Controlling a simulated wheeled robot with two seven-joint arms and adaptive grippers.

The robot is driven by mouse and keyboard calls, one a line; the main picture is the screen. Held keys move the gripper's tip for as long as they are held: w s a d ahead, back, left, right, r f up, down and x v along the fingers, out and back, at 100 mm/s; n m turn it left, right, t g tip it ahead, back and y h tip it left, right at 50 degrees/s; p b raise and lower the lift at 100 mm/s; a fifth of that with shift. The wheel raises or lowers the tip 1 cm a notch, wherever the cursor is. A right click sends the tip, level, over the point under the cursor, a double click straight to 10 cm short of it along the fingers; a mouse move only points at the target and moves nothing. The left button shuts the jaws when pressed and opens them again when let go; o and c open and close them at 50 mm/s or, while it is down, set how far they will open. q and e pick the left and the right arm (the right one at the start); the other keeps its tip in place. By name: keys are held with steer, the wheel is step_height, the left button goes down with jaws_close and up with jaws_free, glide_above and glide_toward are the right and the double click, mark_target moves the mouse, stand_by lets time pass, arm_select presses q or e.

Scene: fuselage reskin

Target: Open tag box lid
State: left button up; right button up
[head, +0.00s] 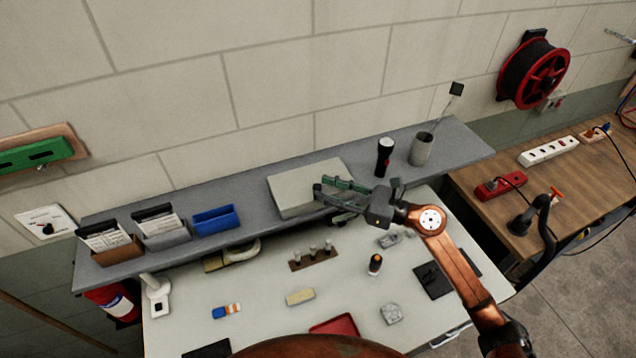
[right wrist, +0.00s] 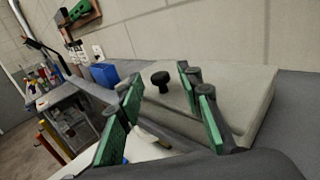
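The tag box (head: 300,186) is a pale grey-beige box on the grey shelf, and its lid looks closed. In the right wrist view its pale lid (right wrist: 232,88) carries a black knob (right wrist: 160,80). My right gripper (head: 324,189) reaches over the box's right front part. In the right wrist view the gripper (right wrist: 160,112) has its green-padded fingers spread, with nothing between them. The knob lies beyond the fingertips, roughly in line with the gap. The knob does not show clearly in the head view, where the gripper covers that area. My left gripper is out of view.
On the shelf, a black flashlight (head: 384,157) and a grey cup (head: 421,149) stand right of the box. A blue bin (head: 215,220) and card holders (head: 162,229) stand to its left. The wall is close behind. Small parts lie on the white table (head: 260,325) below.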

mark_target(317, 185)
steer(key=shift+p+x, duration=0.35)
steer(key=shift+x, duration=1.25)
jaws_close()
